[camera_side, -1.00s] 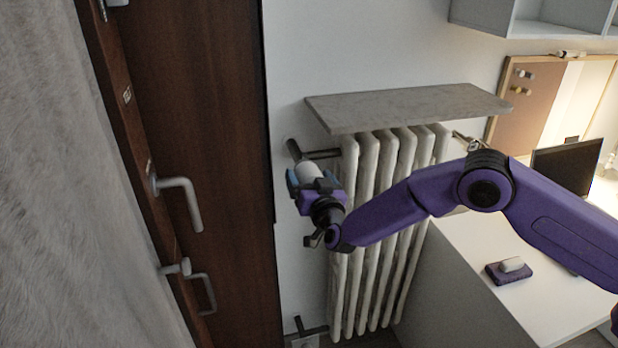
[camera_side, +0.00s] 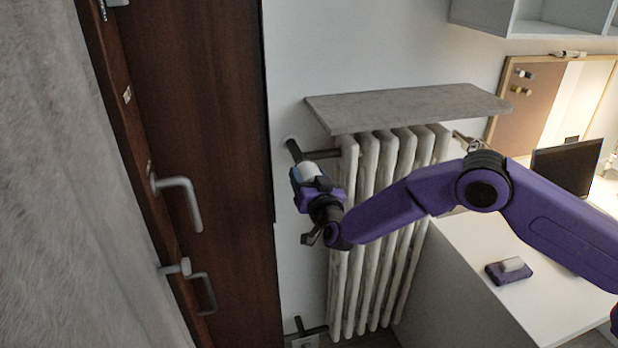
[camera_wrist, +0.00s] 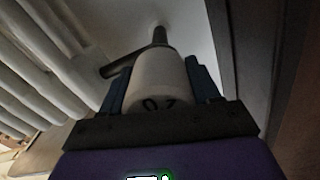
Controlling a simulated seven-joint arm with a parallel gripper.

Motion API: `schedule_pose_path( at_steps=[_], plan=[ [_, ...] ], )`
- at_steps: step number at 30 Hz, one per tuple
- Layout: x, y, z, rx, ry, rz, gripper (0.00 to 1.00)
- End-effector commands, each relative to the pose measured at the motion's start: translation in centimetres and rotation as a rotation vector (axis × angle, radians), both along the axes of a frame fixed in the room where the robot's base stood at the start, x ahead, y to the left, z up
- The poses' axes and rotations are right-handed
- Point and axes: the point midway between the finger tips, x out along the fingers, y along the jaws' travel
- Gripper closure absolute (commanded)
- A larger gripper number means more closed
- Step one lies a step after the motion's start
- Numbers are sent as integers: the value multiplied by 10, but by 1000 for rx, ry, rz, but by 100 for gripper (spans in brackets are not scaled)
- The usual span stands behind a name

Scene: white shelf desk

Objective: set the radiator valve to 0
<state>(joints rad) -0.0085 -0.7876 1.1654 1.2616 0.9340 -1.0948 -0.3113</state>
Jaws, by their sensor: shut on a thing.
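The radiator valve (camera_side: 307,173) is a white cylindrical head on a dark pipe at the radiator's upper left. It also shows in the wrist view (camera_wrist: 158,78), with dark markings on its near end, partly cut off by my gripper's body; I cannot read the setting for sure. My gripper (camera_side: 304,180) is shut on the valve head, one blue finger on each side of it in the wrist view (camera_wrist: 160,88). In the side view my gripper hides the lower part of the head.
The white radiator (camera_side: 385,200) stands right of the valve under a grey stone shelf (camera_side: 405,105). A dark brown door (camera_side: 215,100) with a handle (camera_side: 180,190) is close on the left. A white desk (camera_side: 470,245) with a purple-and-white object (camera_side: 510,270) is at right.

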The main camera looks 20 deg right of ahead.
Motion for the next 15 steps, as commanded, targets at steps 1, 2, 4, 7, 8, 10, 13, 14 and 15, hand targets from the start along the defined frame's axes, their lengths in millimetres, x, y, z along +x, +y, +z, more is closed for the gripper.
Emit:
schedule_pose_path(
  at_steps=[1,2,4,7,8,10,13,14,15],
  plan=[
    [0,0,-1,20,1,-1,69],
    [0,0,-1,36,1,-1,69],
    [0,0,-1,78,1,-1,69],
    [0,0,-1,152,1,-2,69],
    [0,0,-1,177,1,-1,69],
    [0,0,-1,241,1,-1,69],
    [0,0,-1,336,1,-1,69],
    [-1,1,-1,364,1,0,69],
    [-1,1,-1,402,1,0,69]
  ],
)
